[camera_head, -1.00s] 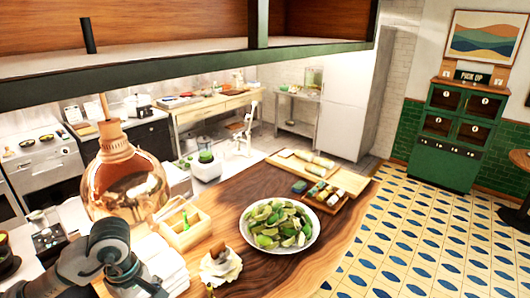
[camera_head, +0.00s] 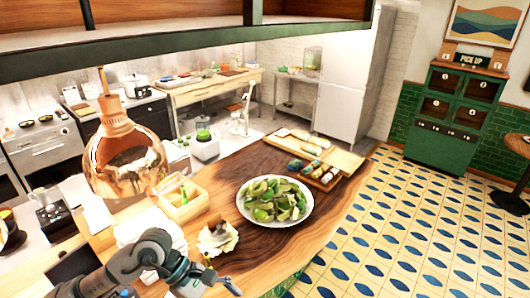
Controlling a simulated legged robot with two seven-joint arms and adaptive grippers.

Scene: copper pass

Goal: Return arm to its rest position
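My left arm comes in from the lower left, over the wooden counter (camera_head: 262,170). Its gripper (camera_head: 215,286) is at the bottom edge of the view, in front of a small white dish with a brown item (camera_head: 218,236). The fingers are small and partly cut off, so I cannot tell whether they are open or shut. I see nothing clearly held. My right gripper is not in view.
A white bowl of green leaves (camera_head: 275,222) stands on the counter. Wooden trays (camera_head: 345,158) lie behind it, and a wooden box (camera_head: 183,203) stands to its left. A copper lamp (camera_head: 125,160) hangs above the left arm. Tiled floor (camera_head: 420,230) is open at right.

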